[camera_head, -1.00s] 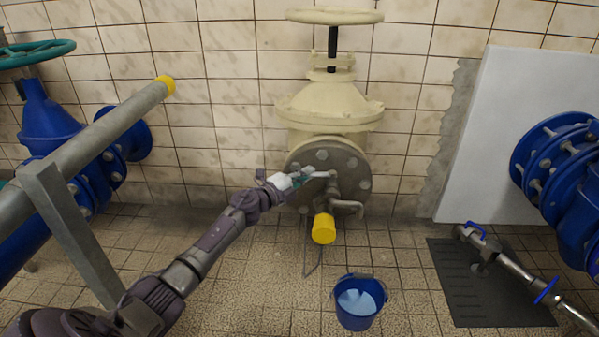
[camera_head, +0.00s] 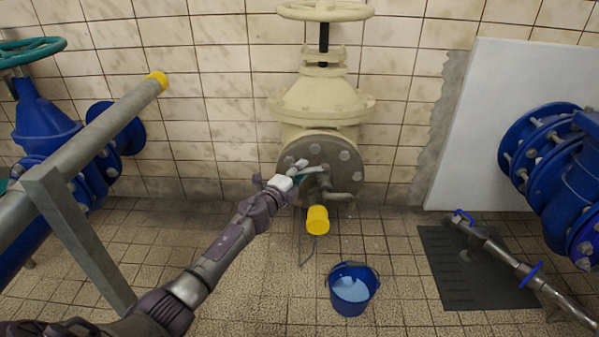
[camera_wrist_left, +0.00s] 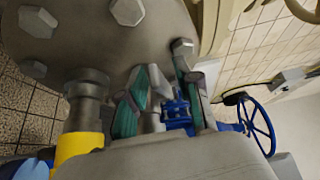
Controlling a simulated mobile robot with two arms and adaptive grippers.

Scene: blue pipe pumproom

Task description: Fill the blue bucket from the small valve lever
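The small valve lever (camera_head: 313,169) is a thin grey metal bar in front of the round bolted flange of the cream valve. My left gripper (camera_head: 301,175) is at the lever's left end. In the left wrist view, its two teal-padded fingers (camera_wrist_left: 162,95) are apart, with a short metal piece (camera_wrist_left: 153,113) between them. I cannot tell whether they touch it. A yellow piece (camera_head: 317,220) hangs below the flange. The blue bucket (camera_head: 337,293) stands upright on the floor below and slightly right of it, with a pale blue surface inside. My right gripper is not in view.
The cream valve (camera_head: 320,95) stands against the tiled wall. A grey pipe (camera_head: 90,130) on a support and blue pipework (camera_head: 45,125) are at the left. A metal pipe with blue clamps (camera_head: 505,255) lies over a dark mat (camera_head: 450,280) at the right. Floor around the bucket is clear.

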